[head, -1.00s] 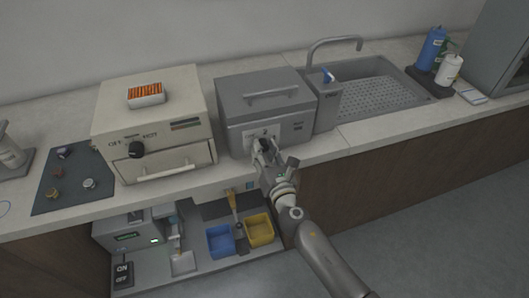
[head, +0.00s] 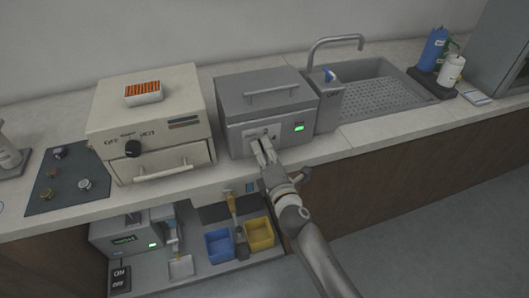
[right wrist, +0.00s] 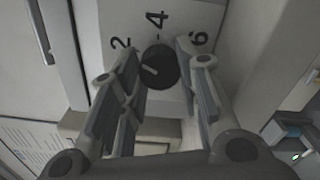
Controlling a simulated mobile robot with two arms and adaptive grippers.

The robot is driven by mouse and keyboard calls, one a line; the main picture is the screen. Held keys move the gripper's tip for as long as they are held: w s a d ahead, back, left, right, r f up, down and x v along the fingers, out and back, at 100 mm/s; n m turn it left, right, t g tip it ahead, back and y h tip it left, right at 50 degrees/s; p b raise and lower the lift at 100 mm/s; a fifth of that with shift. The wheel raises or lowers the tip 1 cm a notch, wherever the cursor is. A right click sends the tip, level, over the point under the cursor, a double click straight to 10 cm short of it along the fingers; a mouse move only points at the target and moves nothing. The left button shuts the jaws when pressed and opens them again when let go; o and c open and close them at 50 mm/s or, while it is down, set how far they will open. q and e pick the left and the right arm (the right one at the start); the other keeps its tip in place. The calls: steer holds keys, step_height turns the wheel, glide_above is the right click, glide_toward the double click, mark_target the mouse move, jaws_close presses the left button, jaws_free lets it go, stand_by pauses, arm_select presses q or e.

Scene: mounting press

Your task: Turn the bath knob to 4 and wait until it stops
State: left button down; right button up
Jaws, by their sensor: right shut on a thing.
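The bath is a grey box (head: 245,100) with a handle on its lid, on the worktop in the head view. Its black round knob (right wrist: 160,66) shows in the right wrist view, on a pale panel marked 2, 4 and 6. The 4 stands above the knob. A short pale mark on the knob lies to its left side, off the 4. My right gripper (head: 262,143) is at the bath's front. Its fingers (right wrist: 163,78) are shut on the knob, one on either side. In the head view the gripper hides the knob. My left gripper is not in view.
A green display (head: 299,127) is lit on the bath's front. A cream oven (head: 150,130) stands to the left, a sink (head: 380,85) to the right. Blue (head: 220,244) and yellow (head: 259,233) bins are on the shelf below the worktop.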

steer(key=m, duration=0.5)
steer(key=shift+m, duration=0.4)
steer(key=m, duration=0.4)
steer(key=shift+m, duration=0.3)
steer(key=o, duration=1)
steer(key=v, duration=1.2)
